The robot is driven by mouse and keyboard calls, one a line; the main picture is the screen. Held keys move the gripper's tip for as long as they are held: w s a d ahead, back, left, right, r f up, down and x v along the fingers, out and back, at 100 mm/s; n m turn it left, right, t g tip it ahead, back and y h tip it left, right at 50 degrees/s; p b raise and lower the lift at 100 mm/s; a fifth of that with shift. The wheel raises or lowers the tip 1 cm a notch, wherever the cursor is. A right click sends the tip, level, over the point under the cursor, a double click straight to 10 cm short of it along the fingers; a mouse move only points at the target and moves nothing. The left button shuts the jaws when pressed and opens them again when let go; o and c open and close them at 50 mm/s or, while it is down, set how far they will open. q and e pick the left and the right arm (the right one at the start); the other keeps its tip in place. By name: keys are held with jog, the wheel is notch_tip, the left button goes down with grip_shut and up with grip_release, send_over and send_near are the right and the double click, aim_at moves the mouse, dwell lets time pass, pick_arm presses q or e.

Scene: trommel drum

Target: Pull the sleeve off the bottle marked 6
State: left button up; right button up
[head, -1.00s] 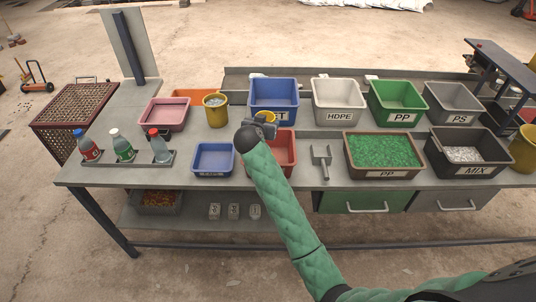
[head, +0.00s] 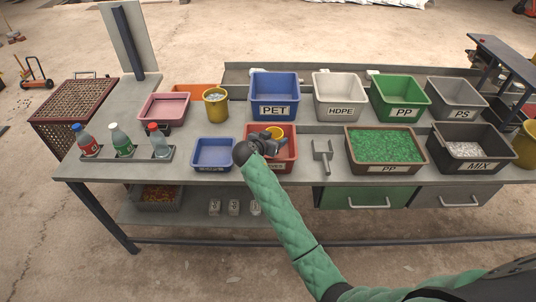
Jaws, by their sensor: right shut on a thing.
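Three bottles stand in a dark rack (head: 126,158) at the left of the bench: one with a blue cap and red sleeve (head: 87,142), one with a white cap and green sleeve (head: 121,141), and a clear one with a red cap (head: 159,143). No number can be read on them. My right gripper (head: 270,141) is over the red bin (head: 290,152), well right of the bottles. It is shut on a small round yellow thing (head: 275,132), partly hidden by the gripper. My left gripper is not in view.
A blue tray (head: 214,154) lies between the rack and the red bin. A pink bin (head: 163,107) and a yellow cup (head: 215,103) stand behind. The PET bin (head: 275,108) and other labelled bins fill the back and right. A grey scoop (head: 323,155) lies right of the red bin.

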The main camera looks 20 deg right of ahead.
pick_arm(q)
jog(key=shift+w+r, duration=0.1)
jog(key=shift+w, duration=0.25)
pick_arm(e)
jog(key=shift+f, duration=0.3)
jog(key=o, duration=0.8)
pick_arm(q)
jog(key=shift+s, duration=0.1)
pick_arm(e)
jog(key=shift+o, duration=0.2)
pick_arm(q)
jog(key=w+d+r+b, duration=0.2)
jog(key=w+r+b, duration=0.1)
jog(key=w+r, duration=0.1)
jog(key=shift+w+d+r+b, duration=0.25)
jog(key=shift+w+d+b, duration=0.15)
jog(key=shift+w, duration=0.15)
pick_arm(e)
jog(key=v, duration=0.7)
jog(key=shift+s+a, duration=0.25)
jog(key=shift+a, duration=0.05)
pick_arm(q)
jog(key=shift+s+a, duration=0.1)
pick_arm(e)
jog(key=shift+r, duration=0.1)
